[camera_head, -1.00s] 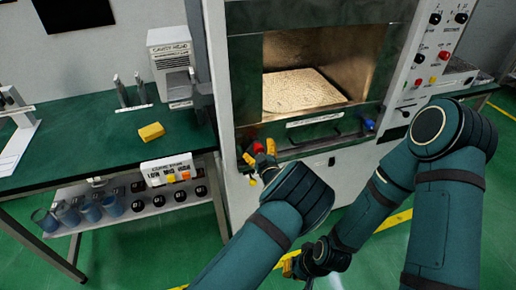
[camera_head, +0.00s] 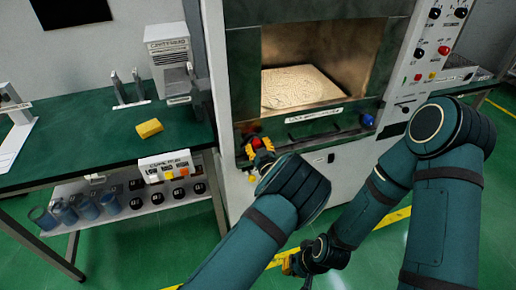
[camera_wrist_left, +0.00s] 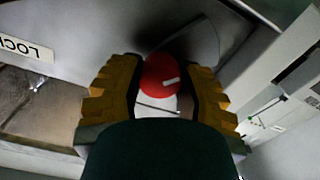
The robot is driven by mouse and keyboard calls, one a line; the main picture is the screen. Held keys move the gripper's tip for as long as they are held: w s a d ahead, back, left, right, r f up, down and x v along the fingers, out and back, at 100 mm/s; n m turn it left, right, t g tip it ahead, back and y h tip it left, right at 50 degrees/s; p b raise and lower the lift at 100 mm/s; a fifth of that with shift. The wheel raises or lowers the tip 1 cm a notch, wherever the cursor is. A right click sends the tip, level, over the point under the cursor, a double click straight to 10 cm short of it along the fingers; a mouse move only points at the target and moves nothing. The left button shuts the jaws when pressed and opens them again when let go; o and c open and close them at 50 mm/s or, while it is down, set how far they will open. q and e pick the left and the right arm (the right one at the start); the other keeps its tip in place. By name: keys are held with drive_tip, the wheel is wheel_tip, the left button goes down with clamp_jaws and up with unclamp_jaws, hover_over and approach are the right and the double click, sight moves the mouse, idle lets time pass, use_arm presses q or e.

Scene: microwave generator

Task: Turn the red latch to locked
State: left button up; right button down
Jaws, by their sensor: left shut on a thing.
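The red latch (camera_head: 257,142) is at the lower left of the microwave generator's front, below the open chamber. In the left wrist view the latch's round red face (camera_wrist_left: 160,76), with a short white mark, sits between the two yellow fingers. My left gripper (camera_head: 260,146) is at the latch, its fingers on either side and shut on it. It also fills the left wrist view (camera_wrist_left: 163,88). My right gripper (camera_head: 290,264) hangs low over the floor, mostly hidden by its own arm, and its jaws cannot be made out.
A blue knob (camera_head: 367,121) is at the lower right of the chamber. The control panel (camera_head: 433,55) has red and yellow buttons. A green table (camera_head: 75,140) at left holds a yellow block (camera_head: 149,128). A label reading LOCK (camera_wrist_left: 22,47) shows in the wrist view.

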use_arm(q)
drive_tip(key=m+b, duration=0.1)
drive_tip(key=m, duration=0.2)
drive_tip(key=shift+m, duration=0.3)
drive_tip(key=m, duration=0.3)
drive_tip(key=shift+r+m, duration=0.1)
drive_tip(key=shift+m, duration=0.3)
drive_tip(key=m, duration=0.3)
drive_tip(key=shift+m, duration=0.3)
drive_tip(key=shift+w+m, duration=0.1)
drive_tip(key=shift+m, duration=2.1)
drive_tip(key=o, duration=1.2)
drive_tip(key=shift+d, duration=0.1)
